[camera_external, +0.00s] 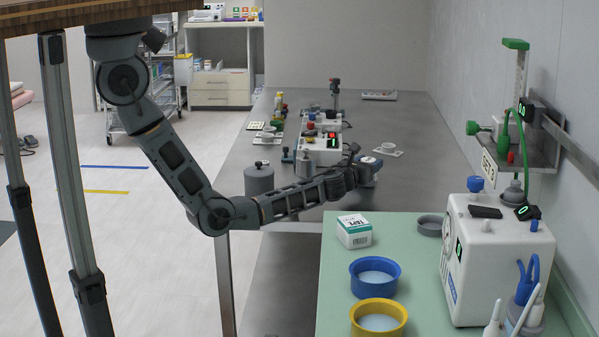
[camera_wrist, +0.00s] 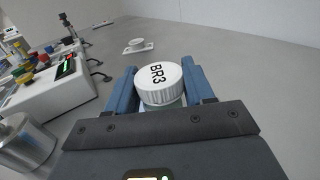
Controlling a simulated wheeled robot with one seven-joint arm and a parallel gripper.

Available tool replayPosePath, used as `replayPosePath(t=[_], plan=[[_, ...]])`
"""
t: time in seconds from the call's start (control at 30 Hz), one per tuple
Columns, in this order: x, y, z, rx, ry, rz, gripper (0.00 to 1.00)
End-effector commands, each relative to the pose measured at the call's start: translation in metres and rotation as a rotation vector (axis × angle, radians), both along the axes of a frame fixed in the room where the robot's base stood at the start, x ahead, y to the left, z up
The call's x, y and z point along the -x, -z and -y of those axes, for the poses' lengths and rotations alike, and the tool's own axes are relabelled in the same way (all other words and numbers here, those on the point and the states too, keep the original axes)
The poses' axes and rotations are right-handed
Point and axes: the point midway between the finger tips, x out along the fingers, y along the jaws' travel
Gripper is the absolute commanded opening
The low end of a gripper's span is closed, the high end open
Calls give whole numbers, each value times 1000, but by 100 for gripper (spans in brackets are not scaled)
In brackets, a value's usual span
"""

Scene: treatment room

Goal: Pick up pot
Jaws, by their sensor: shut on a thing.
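The pot (camera_wrist: 160,84) is a small round jar with a white ribbed lid marked "BR3". In the wrist view it sits between the two blue fingers of my gripper (camera_wrist: 160,88), which are shut on its sides. The lid stands upright between the fingers, and the lower body is mostly hidden by the gripper. In the external view my gripper (camera_external: 366,172) is over the right part of the grey table, with the pot's pale top (camera_external: 369,160) just showing at the fingers. I cannot tell whether its base touches the table.
A white device (camera_external: 320,157) with knobs stands left of my gripper, near a grey lidded canister (camera_external: 259,181). A cup on a saucer (camera_external: 388,149) is behind. The green counter (camera_external: 345,285) in front bears a box (camera_external: 354,231), bowls and a machine.

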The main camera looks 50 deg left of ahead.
Motion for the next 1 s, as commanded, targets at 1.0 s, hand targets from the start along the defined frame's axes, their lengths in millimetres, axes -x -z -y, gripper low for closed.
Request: replayPosePath(t=[1.0], plan=[[61, -105, 91, 0, 0, 1, 17]])
